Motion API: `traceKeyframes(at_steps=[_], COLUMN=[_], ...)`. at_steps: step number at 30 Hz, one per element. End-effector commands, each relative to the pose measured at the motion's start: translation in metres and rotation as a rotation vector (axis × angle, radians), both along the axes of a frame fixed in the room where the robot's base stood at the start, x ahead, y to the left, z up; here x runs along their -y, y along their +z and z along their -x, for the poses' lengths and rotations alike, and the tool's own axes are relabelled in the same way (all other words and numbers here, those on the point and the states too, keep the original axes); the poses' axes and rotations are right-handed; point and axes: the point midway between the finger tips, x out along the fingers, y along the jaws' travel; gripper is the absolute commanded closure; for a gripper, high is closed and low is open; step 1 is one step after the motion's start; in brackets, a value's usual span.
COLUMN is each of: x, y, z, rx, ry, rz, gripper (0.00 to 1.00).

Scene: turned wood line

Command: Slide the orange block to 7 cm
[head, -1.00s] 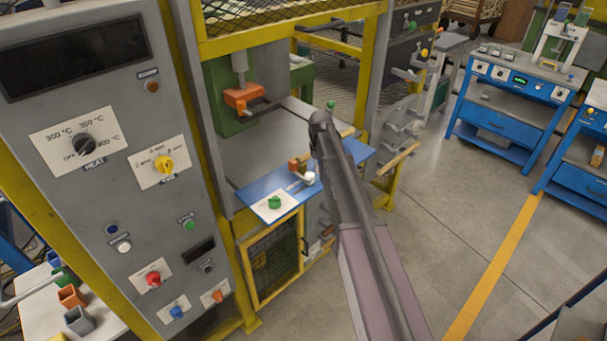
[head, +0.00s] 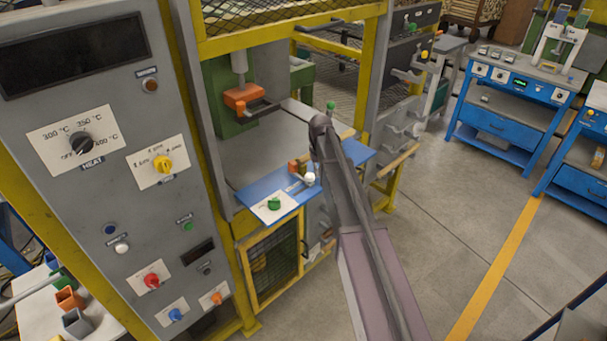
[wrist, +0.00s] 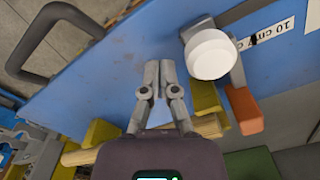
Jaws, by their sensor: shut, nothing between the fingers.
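The orange block (wrist: 245,110) shows in the wrist view below a white round knob (wrist: 210,53), at the edge of a blue panel (wrist: 110,70). My gripper (wrist: 158,66) is shut and empty over the blue panel, left of the knob and the block and apart from both. In the head view my arm hides the gripper.
A dark handle (wrist: 38,35) stands out at the panel's left in the wrist view. Yellow and wooden pieces (wrist: 207,108) lie near the gripper. A green knob (head: 274,204) sits on the panel's front. A grey control cabinet (head: 110,190) stands left; open floor (head: 470,230) lies right.

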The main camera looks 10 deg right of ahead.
Motion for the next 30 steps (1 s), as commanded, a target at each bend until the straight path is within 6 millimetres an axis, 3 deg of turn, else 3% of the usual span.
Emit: traceKeyframes(at_steps=[30], x=[-0.0085], y=[0.0000], z=[0.0062], rx=[0.000], ry=[0.000], rz=[0.000], gripper=[1.00])
